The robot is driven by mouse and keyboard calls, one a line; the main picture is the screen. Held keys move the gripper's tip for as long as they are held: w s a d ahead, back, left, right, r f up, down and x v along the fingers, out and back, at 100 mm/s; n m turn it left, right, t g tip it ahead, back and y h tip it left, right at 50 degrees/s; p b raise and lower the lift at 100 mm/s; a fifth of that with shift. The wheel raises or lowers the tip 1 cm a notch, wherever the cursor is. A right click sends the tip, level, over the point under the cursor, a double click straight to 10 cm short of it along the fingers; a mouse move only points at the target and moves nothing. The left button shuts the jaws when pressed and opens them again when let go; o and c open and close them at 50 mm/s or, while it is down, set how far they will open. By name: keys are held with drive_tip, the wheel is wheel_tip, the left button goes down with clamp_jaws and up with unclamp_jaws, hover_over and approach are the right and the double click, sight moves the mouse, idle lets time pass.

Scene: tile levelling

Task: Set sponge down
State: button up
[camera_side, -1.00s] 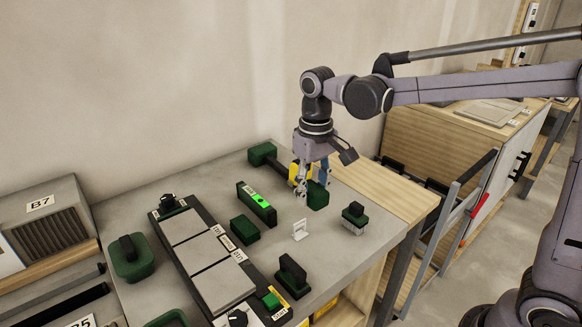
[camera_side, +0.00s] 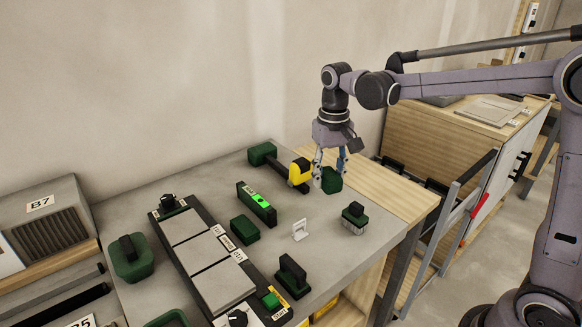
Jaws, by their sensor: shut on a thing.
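The sponge appears to be the dark green block (camera_side: 331,181) in the side view, at the right rear part of the grey worktop (camera_side: 295,262). My gripper (camera_side: 331,176) points down with its fingers on either side of this block and is shut on it. The fingers partly cover the block. I cannot tell whether its underside touches the worktop or hangs just above it.
A yellow-headed tool (camera_side: 300,172) lies just left of my gripper. Three grey tiles (camera_side: 207,253) lie left.

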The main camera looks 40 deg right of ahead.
drive_tip(key=w+a+n, duration=0.2)
drive_tip(key=w+a, duration=0.6)
drive_tip(key=w, duration=0.3)
drive_tip(key=n, duration=0.1)
approach(227, 215)
drive_tip(key=shift+f, duration=2.5)
drive_tip(key=shift+f, duration=0.6)
drive_tip(key=o, duration=1.1)
drive_tip(key=shift+r, duration=0.15)
